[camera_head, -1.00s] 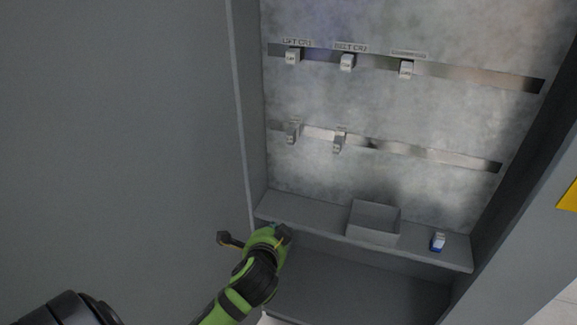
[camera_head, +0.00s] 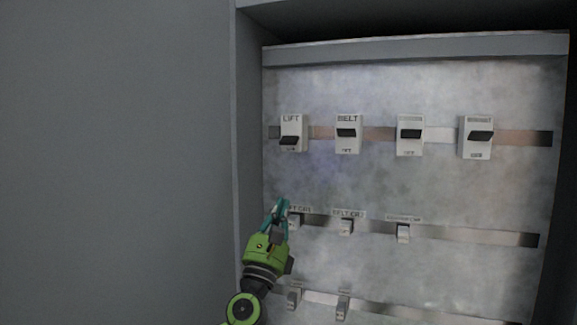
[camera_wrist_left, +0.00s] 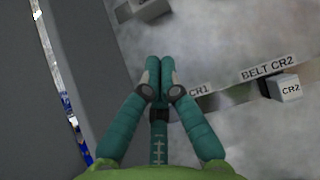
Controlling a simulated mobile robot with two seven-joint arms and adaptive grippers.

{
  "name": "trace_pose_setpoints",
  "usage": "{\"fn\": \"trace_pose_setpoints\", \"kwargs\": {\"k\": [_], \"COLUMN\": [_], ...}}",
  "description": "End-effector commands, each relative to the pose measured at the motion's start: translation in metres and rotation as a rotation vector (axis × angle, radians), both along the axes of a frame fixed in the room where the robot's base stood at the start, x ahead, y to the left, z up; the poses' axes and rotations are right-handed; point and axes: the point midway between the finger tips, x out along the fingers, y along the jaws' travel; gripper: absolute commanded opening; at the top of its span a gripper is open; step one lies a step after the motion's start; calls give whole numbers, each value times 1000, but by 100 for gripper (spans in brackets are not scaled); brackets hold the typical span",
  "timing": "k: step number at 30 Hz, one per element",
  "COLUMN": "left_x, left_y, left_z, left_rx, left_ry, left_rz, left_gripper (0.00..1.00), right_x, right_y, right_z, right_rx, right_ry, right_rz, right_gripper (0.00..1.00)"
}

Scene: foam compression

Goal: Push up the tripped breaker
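The top row of the panel holds white breakers with dark levers: the LIFT breaker (camera_head: 291,133) at the left, the BELT breaker (camera_head: 348,134), a third breaker (camera_head: 410,136) and a fourth breaker (camera_head: 476,138). The LIFT lever sits lower on its body than the other levers. My left gripper (camera_head: 281,203) is below the LIFT breaker, beside the LIFT CR1 relay (camera_head: 295,222). In the left wrist view its teal fingers (camera_wrist_left: 160,68) are together with nothing seen between them. They partly cover the CR1 label. My right gripper is in neither current view.
The BELT CR2 relay (camera_head: 346,227) and a third relay (camera_head: 403,233) are on the middle rail. Small modules (camera_head: 343,306) sit on the lower rail. The cabinet's left wall (camera_head: 250,150) is close beside my left arm. The panel between the top and middle rows is bare.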

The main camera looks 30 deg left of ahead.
Motion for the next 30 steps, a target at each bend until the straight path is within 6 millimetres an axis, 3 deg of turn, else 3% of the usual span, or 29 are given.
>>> {"fn": "trace_pose_setpoints", "kwargs": {"k": [5, 11, 20, 22, 30], "left_x": [10, 38, 74, 69, 58], "left_y": [3, 9, 18, 16, 14], "left_z": [12, 39, 70, 81, 99], "left_rx": [-3, -5, -4, -2, -3], "left_ry": [-2, -3, -2, 0, 0], "left_rz": [-1, 0, -1, -3, -3], "left_gripper": [0, 0, 0, 0, 0], "right_x": [1, 1, 1, 1, 2], "right_y": [0, 0, 0, 0, 0], "right_z": [6, 15, 12, 31, 59], "right_rx": [0, 0, 0, -1, 0], "right_ry": [-1, -1, -2, -1, -2], "right_rz": [-1, -1, -2, -2, -1], "right_gripper": [40, 40, 40, 40, 40]}}
